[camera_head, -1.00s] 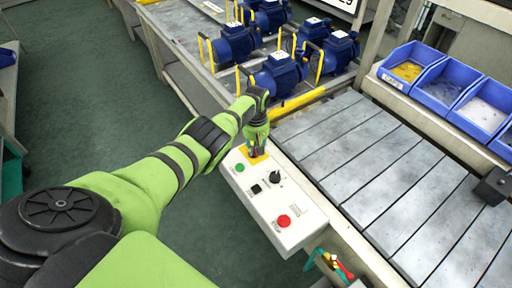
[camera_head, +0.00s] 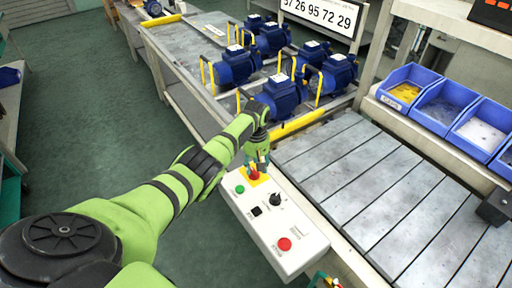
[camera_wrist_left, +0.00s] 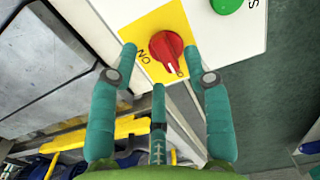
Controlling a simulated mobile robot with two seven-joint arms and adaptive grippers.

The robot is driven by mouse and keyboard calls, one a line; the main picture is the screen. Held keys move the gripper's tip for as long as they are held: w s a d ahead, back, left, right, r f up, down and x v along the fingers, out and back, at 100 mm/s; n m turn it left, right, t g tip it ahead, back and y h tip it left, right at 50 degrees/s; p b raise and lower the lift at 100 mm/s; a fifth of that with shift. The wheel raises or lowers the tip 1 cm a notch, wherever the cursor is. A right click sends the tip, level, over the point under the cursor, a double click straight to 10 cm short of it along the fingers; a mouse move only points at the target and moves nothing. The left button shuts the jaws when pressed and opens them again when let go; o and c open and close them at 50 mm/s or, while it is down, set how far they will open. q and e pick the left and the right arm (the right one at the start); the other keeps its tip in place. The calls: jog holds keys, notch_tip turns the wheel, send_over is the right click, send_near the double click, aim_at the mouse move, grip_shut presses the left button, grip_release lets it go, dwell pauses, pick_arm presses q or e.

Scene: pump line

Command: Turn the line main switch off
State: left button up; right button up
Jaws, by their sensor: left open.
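The main switch is a red rotary knob (camera_wrist_left: 166,46) on a yellow plate (camera_wrist_left: 140,28), at the far end of the white control box (camera_head: 290,262). In the left wrist view its white mark points down the picture. An ON label is at its lower left; another label by the mark is partly hidden. In the head view the knob (camera_head: 254,175) shows just below my left gripper (camera_head: 257,163). My left gripper is open, with its teal fingers (camera_wrist_left: 160,62) spread around the knob's near side. I cannot tell whether they touch it. My right gripper is not seen.
The box also carries a green button (camera_head: 240,189), a black selector (camera_head: 275,200) and a red button (camera_head: 284,244). Blue pumps (camera_head: 283,97) stand on the bench behind. A slatted conveyor (camera_head: 370,180) lies to the right, with blue bins (camera_head: 443,107) beyond.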

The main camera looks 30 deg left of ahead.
pick_arm(q)
notch_tip(320, 180, up, 10)
jog(key=shift+f, duration=0.2)
dwell(0.5)
